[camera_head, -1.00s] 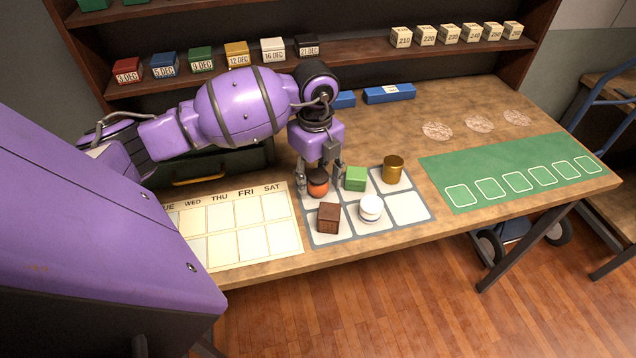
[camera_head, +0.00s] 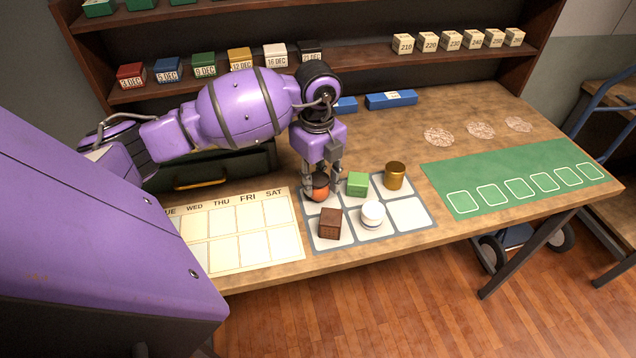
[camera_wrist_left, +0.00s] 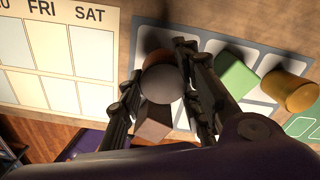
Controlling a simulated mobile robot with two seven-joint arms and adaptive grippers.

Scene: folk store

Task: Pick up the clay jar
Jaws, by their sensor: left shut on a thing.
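The clay jar (camera_head: 320,188) is a small orange pot with a dark top, upright at the upper left cell of the grey grid mat (camera_head: 352,239). My left gripper (camera_head: 321,191) points down with its fingers on both sides of the jar, shut on it. In the left wrist view the jar's round dark top (camera_wrist_left: 164,84) sits between the two fingers. I cannot tell whether the jar's base is clear of the mat. My right gripper is not in view.
Close by on the mat are a green box (camera_head: 357,184), a brown box (camera_head: 330,223), a white jar (camera_head: 372,215) and a gold tin (camera_head: 395,176). A calendar sheet (camera_head: 240,245) lies to the left, a green mat (camera_head: 500,178) to the right. Shelves (camera_head: 370,52) stand behind.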

